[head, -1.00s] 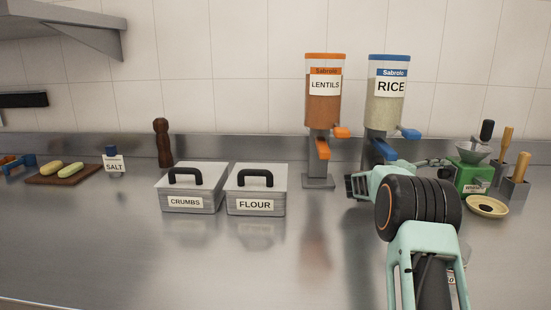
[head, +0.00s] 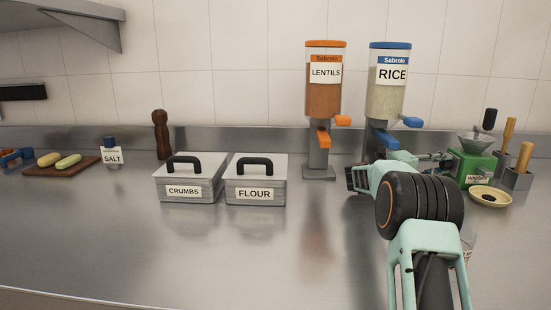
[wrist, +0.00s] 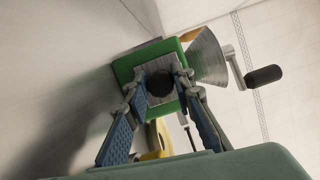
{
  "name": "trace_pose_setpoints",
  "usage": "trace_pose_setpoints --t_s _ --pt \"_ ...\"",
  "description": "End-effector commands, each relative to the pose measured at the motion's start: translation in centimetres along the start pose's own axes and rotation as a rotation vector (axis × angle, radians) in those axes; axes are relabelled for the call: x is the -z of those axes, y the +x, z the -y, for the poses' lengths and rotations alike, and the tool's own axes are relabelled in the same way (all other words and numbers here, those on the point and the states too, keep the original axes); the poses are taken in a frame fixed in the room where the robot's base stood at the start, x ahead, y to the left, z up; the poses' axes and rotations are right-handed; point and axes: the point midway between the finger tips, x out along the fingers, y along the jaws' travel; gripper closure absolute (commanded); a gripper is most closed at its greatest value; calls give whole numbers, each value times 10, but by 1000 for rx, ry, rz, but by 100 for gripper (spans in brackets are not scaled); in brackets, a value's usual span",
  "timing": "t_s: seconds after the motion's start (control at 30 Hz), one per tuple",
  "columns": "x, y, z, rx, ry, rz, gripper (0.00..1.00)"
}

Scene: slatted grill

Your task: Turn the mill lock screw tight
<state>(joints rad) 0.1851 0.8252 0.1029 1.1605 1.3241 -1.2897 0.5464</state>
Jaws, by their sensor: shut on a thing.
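The mill (head: 473,168) is a green box with a metal hopper and a side crank, on the counter at the right in the head view. In the wrist view the mill (wrist: 125,66) is close ahead and looks tilted. The lock screw (wrist: 160,84) shows as a dark round end on a grey square face of the mill. My gripper (wrist: 163,92) has its two blue-padded fingers on either side of it, shut on the screw. The exact finger contact is hard to see. In the head view my gripper (head: 447,159) reaches the mill's left side, partly hidden by my arm.
A pale yellow dish (head: 490,197) sits in front of the mill. Wooden-handled tools in grey holders (head: 518,180) stand right of it. The rice dispenser (head: 387,95) and lentils dispenser (head: 323,100) stand to the left. The counter's front middle is clear.

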Motion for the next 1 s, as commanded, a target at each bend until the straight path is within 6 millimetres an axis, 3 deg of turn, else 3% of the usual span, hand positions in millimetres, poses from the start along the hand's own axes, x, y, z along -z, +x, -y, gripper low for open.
trace_pose_setpoints --t_s 0.47,0.73,1.0 --pt "0 0 -3 38 108 0 100" --pt "0 0 -3 58 165 0 90" --pt "-1 0 -4 60 178 2 87"
